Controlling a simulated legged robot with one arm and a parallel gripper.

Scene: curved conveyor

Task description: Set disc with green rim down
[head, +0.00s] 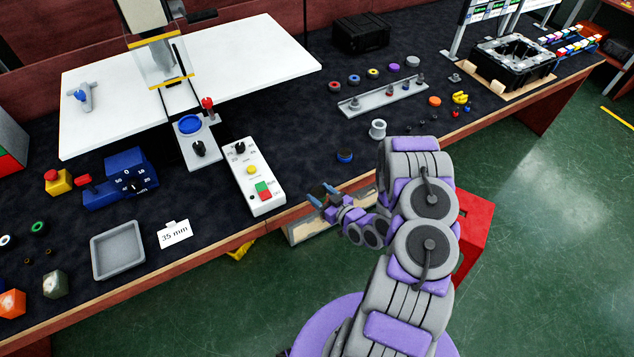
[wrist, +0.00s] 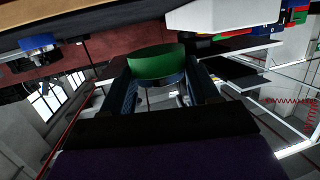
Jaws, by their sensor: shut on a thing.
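My gripper (head: 322,195) is in front of the bench's front edge in the head view, beside the white control box. It is shut on the disc with green rim. In the wrist view the disc's curved green side (wrist: 156,62) shows between the two dark fingers of my gripper (wrist: 158,85). In the head view only a small dark part of the held disc (head: 318,190) shows between the fingertips. Another green-ringed piece (head: 38,228) lies on the bench at far left.
The dark bench top (head: 300,150) has a white control box (head: 252,176), a blue-banded disc (head: 345,156), a grey cup (head: 378,129) and a rail with small parts (head: 385,97). A grey tray (head: 118,250) and a "35 mm" card (head: 174,234) lie to the left.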

